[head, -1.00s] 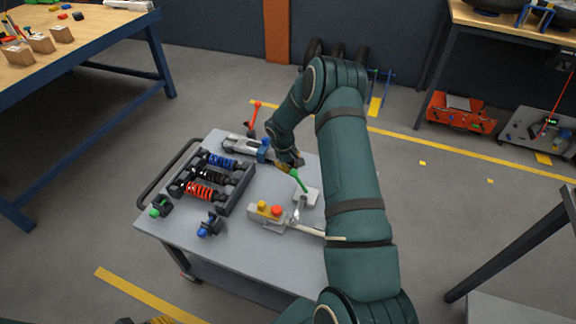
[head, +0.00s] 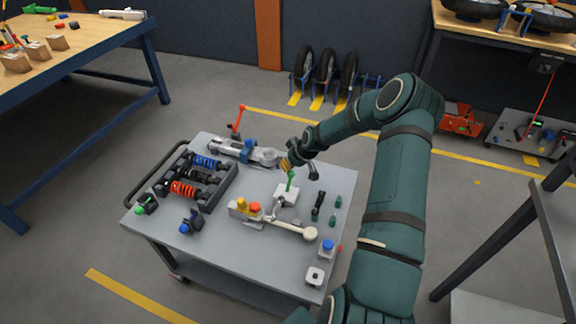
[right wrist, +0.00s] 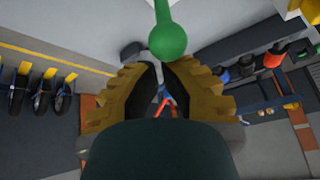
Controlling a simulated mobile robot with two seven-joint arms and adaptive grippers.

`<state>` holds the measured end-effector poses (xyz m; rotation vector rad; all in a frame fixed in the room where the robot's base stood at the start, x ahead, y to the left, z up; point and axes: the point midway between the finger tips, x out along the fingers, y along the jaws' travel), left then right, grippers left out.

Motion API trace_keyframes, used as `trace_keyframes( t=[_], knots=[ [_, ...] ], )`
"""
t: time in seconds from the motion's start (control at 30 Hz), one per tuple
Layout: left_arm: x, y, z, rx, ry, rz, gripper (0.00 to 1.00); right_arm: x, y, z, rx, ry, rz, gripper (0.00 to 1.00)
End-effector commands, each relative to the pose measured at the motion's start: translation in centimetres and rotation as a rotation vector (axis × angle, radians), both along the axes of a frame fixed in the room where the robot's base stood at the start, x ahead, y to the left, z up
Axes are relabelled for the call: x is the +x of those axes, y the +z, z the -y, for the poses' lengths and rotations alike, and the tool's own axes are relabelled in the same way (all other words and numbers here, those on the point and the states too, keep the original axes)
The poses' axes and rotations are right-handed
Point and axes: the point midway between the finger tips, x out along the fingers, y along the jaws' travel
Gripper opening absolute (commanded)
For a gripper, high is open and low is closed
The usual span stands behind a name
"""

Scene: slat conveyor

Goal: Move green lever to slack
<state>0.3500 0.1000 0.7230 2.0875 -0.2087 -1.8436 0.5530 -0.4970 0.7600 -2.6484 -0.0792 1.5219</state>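The green lever (head: 290,181) stands on a small pale base (head: 285,196) near the middle of the grey cart top. It is close to upright. In the right wrist view its round green knob (right wrist: 167,40) is large, just above the fingertips. My right gripper (head: 287,164) is at the lever's top end in the head view. In the right wrist view my right gripper (right wrist: 162,68) has its two yellow fingers apart, with a narrow gap at the tips and nothing between them. Whether a fingertip touches the knob I cannot tell. My left gripper is out of view.
A red lever (head: 238,120) stands at the cart's back edge. A dark rack (head: 222,186) with coil springs lies left of the green lever. A pale fixture with yellow and red knobs (head: 254,208) lies in front. Small dark parts (head: 317,205) lie to the right.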

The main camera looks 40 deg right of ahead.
Motion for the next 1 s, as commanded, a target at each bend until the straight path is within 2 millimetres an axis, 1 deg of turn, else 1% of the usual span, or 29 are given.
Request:
trace_keyframes(
  t=[0.5,0.7,1.0],
  knots=[
    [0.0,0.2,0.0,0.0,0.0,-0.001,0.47,-3.4,-0.6,1.8,-0.001,0.0,-0.002,0.0],
    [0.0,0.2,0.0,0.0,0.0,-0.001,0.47,-4.1,-0.9,2.1,-0.001,0.001,-0.002,0.0],
    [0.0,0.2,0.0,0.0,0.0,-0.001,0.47,-4.5,-1.1,2.3,-0.002,0.003,-0.003,0.0]
  ],
)
